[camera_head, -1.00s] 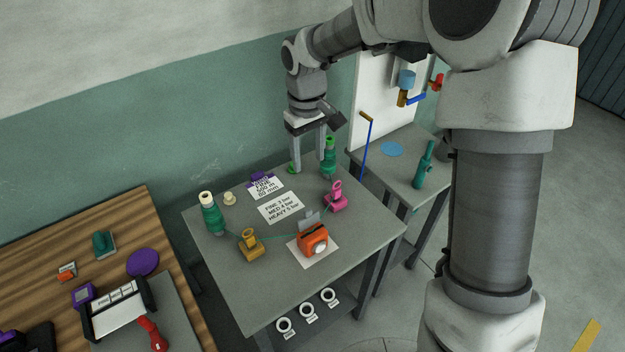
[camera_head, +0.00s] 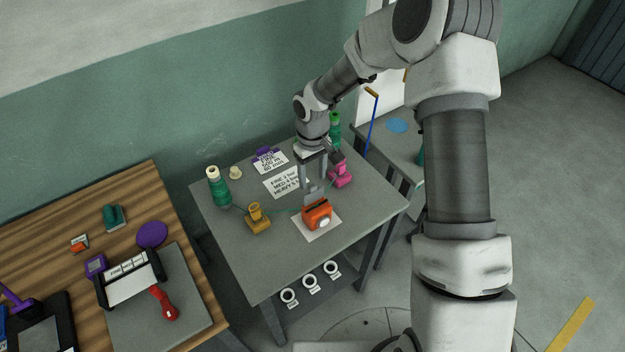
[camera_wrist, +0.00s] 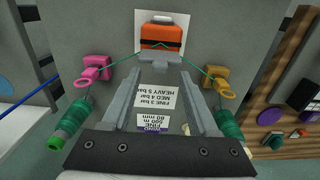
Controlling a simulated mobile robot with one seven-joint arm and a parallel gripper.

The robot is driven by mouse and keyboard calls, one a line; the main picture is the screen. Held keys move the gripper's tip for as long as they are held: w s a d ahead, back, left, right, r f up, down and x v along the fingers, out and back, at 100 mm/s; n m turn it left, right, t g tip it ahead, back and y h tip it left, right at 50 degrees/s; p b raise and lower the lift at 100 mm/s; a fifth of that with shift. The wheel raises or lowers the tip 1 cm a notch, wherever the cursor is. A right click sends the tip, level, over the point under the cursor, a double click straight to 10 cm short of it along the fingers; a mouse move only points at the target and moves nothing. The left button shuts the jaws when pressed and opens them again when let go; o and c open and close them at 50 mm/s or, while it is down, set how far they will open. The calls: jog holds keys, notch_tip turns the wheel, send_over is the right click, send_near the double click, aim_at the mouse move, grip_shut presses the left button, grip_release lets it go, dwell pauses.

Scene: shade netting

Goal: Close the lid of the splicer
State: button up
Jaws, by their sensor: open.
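The orange splicer (camera_head: 317,216) sits on a white sheet on the grey table; it also shows at the top of the wrist view (camera_wrist: 161,36). Its grey lid (camera_head: 313,198) stands up, open, at the splicer's back edge, and shows just below the orange body in the wrist view (camera_wrist: 160,61). My gripper (camera_head: 313,184) is open and empty, pointing down, just behind and above the lid. In the wrist view its two fingers (camera_wrist: 160,74) flank the lid, with the lid beyond the tips. I cannot tell whether a finger touches it.
A green line runs from the splicer to a pink clamp (camera_head: 341,175) at right and a yellow clamp (camera_head: 257,219) at left. Green spools (camera_head: 218,188) stand near the table's back corners. Printed cards (camera_head: 285,182) lie behind the splicer. The front of the table is clear.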

aim_at(313, 193)
jog(key=shift+f, duration=1.45)
grip_shut()
